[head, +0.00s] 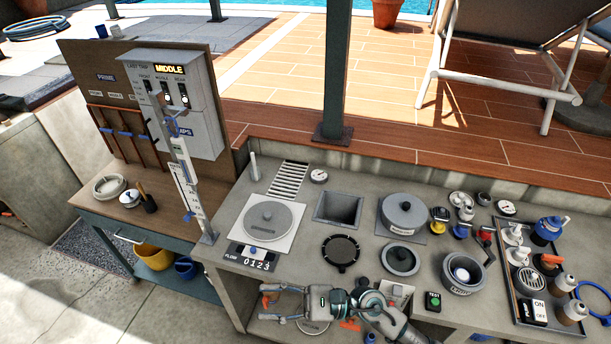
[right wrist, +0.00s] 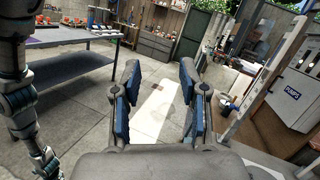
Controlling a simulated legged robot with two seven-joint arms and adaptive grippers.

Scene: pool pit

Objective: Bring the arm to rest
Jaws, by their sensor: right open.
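My right arm (head: 375,307) comes in from the lower right in the head view, above the front part of the grey counter. My right gripper (head: 266,303) points left, near the counter's front left corner. Its fingers are spread apart with nothing between them. In the right wrist view the two blue-padded fingers (right wrist: 159,78) stand apart, with floor and a bright patch visible between them. A jointed arm link (right wrist: 22,95) of mine shows at the left edge there. My left gripper is not in the head view.
The counter (head: 300,255) holds a square basin (head: 339,207), round lids, gauges and a tray (head: 515,285) of bottles. A panel post (head: 186,180) rises at its left end. A side table (head: 135,208) stands left. The wrist view shows open floor (right wrist: 85,105) and a workbench (right wrist: 75,42).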

